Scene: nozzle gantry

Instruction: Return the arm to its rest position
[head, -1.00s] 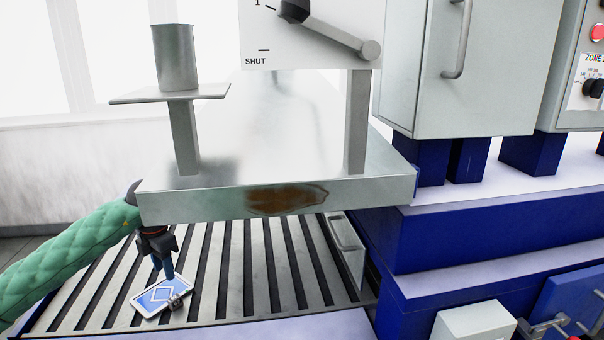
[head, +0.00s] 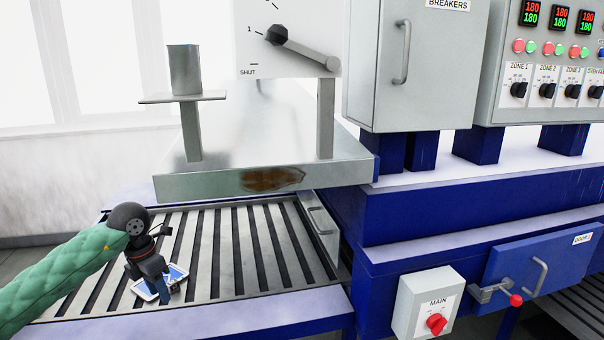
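My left arm, in a green quilted sleeve with a dark wrist, comes in from the left in the head view. My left gripper (head: 167,296) points down over the slatted bed at the lower left. A small flat tablet-like thing with a white rim and blue face (head: 178,273) is right at its fingertips, over the slats. The gripper partly hides it. I cannot tell whether the fingers grip it or only stand in front of it. My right gripper is out of view.
The slatted bed (head: 237,250) has a blue frame. A metal slab (head: 215,184) with a rust patch overhangs its far side, carrying a cup on a post (head: 185,68) and a lever dial (head: 262,52). Blue machinery, a MAIN switch box (head: 412,302) and a handled door (head: 560,262) stand to the right.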

